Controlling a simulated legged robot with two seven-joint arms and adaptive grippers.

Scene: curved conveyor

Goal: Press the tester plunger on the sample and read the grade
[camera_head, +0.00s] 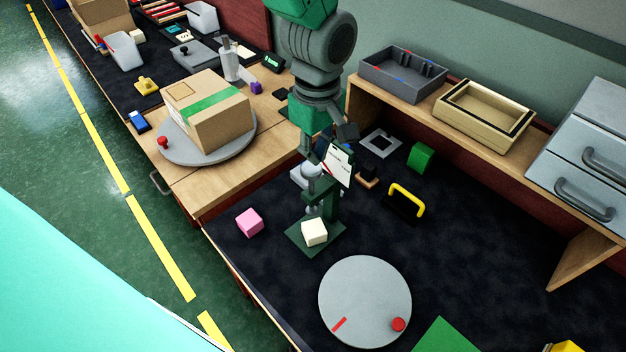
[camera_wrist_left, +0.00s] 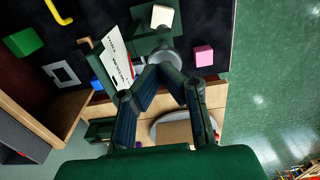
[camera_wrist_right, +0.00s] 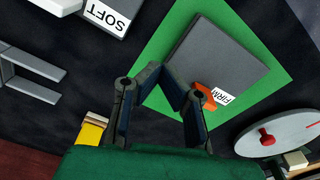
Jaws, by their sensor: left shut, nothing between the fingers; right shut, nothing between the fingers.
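The dark green tester (camera_head: 327,207) stands on the black mat, with a cream sample cube (camera_head: 314,233) on its base plate. Its grey round plunger top (camera_head: 311,169) is just below my left gripper (camera_head: 313,160), which is shut and empty. In the left wrist view the fingertips (camera_wrist_left: 160,67) overlap the plunger's grey disc (camera_wrist_left: 172,57); I cannot tell whether they touch. A white grade card (camera_head: 340,160) with a red needle is on the tester; its print is too small to read. My right gripper (camera_wrist_right: 166,68) is shut and empty, seen over a grey FIRM pad (camera_wrist_right: 215,58).
A pink cube (camera_head: 249,222) lies left of the tester. A green cube (camera_head: 421,157) and a yellow-handled block (camera_head: 405,203) lie to its right. A grey turntable (camera_head: 365,290) is in front. A SOFT-labelled pad (camera_wrist_right: 108,14) shows in the right wrist view.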

